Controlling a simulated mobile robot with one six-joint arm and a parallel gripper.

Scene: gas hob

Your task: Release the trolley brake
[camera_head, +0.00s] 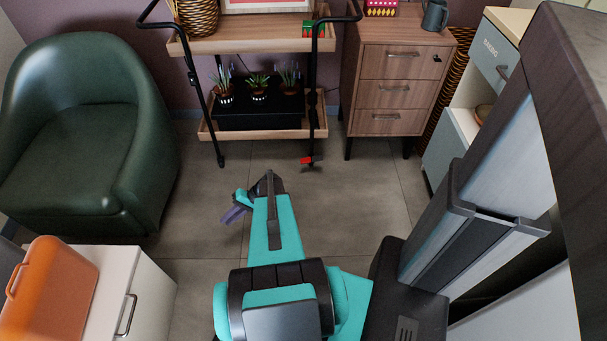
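The trolley (240,45) stands against the back wall, with black metal posts and two wooden shelves. A small red brake lever (307,160) shows at the foot of its right front post, close to the floor. My arm reaches forward over the floor from the bottom of the picture. My gripper (236,213) is at the arm's far end, lower left of the red lever and apart from it. The fingers are small and partly hidden by the arm, so I cannot tell if they are open or shut.
A green armchair (85,140) stands at the left. A wooden drawer cabinet (398,75) is right of the trolley. An orange bin (50,290) stands on a white cabinet (135,290). Tiled floor (355,205) before the trolley is clear.

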